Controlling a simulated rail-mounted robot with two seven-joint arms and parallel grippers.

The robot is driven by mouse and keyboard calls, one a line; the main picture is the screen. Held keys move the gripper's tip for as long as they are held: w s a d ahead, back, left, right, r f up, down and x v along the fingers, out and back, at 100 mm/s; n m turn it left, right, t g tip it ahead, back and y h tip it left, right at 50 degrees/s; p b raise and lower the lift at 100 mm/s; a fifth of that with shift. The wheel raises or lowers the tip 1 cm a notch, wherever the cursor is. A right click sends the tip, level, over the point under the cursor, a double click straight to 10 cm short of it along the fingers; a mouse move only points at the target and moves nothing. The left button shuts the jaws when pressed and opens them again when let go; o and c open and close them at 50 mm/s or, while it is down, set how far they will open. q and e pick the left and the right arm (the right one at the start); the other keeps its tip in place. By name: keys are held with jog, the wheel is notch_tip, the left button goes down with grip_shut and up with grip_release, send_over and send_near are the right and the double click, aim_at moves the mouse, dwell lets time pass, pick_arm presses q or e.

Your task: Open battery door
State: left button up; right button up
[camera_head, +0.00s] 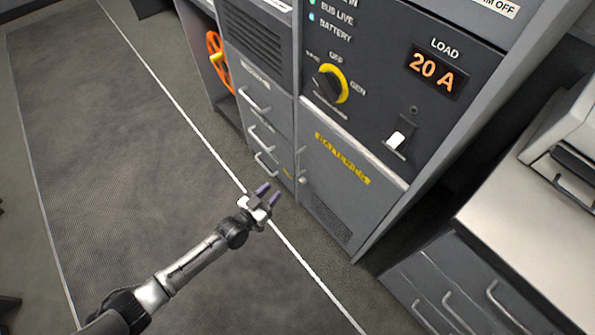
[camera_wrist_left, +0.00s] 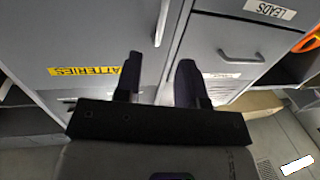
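The battery door (camera_head: 330,190) is a grey panel low on the cabinet with a yellow BATTERIES label (camera_head: 342,158); it looks shut. Its handle (camera_head: 302,165) is an upright bar at the door's left edge. In the left wrist view, which looks upside down, the label (camera_wrist_left: 85,71) is at the left and the handle (camera_wrist_left: 161,22) stands ahead of the gap between my fingers. My left gripper (camera_head: 268,194) is open and empty, in front of the door's left side and apart from the handle; it also shows in the left wrist view (camera_wrist_left: 158,80). My right gripper is not in view.
Drawers with bar handles (camera_head: 262,137) are left of the door, and an orange wheel (camera_head: 215,60) is beyond them. Above the door are a yellow-ringed knob (camera_head: 330,84) and a switch (camera_head: 397,138). A counter (camera_head: 510,215) stands at the right. The floor mat (camera_head: 110,150) is clear.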

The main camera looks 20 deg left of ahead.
aim_at(298, 173)
pick_arm(q)
jog(key=shift+a+b+x, duration=0.15)
jog(key=shift+b+x, duration=1.55)
jog(key=shift+x, duration=1.75)
jog(key=shift+a+b+x, duration=0.1)
jog(key=shift+b+x, duration=1.6)
jog(key=shift+x, duration=1.8)
jog(key=shift+w+f, duration=0.1)
grip_shut()
